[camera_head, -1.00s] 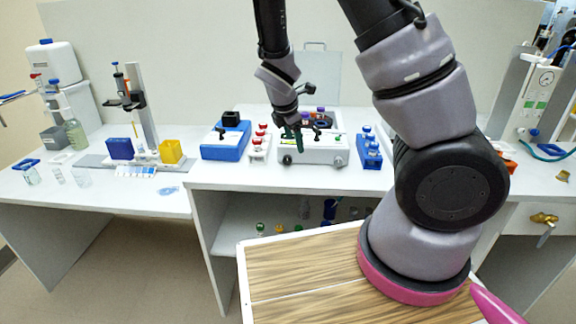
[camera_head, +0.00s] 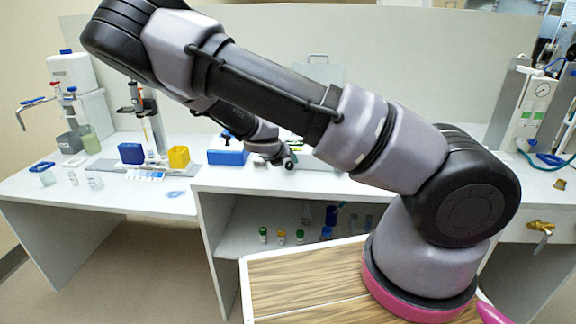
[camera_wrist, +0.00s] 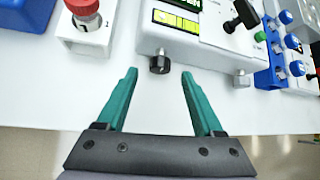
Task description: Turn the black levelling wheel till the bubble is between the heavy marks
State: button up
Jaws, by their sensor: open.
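The black levelling wheel (camera_wrist: 160,64) sits low on the front edge of a white instrument (camera_wrist: 205,42) in the wrist view. In the head view, my gripper (camera_head: 290,162) is small at the bench's front edge, and my arm hides most of the instrument.
A red-topped knob on a white block (camera_wrist: 85,28) stands left of the instrument, and a blue rack with several blue-capped items (camera_wrist: 275,75) stands to its right. A silver foot (camera_wrist: 242,79) is at its right corner. A blue box (camera_head: 228,157) is further left. The bench front is clear.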

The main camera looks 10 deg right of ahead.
aim_at(291, 165)
jog(key=shift+x, duration=2.05)
grip_shut()
jog(key=m+y, duration=0.1)
jog(key=y, duration=0.1)
jog(key=d+m+t+y, duration=0.1)
jog(key=y, duration=0.1)
jog(key=shift+s, duration=0.1)
jog(key=m+t+y, duration=0.2)
jog(key=y, duration=0.1)
jog(key=shift+s+d+f+y, duration=0.1)
jog(key=shift+d+y, duration=0.05)
jog(key=shift+y, duration=0.15)
jog(key=shift+m, duration=0.3)
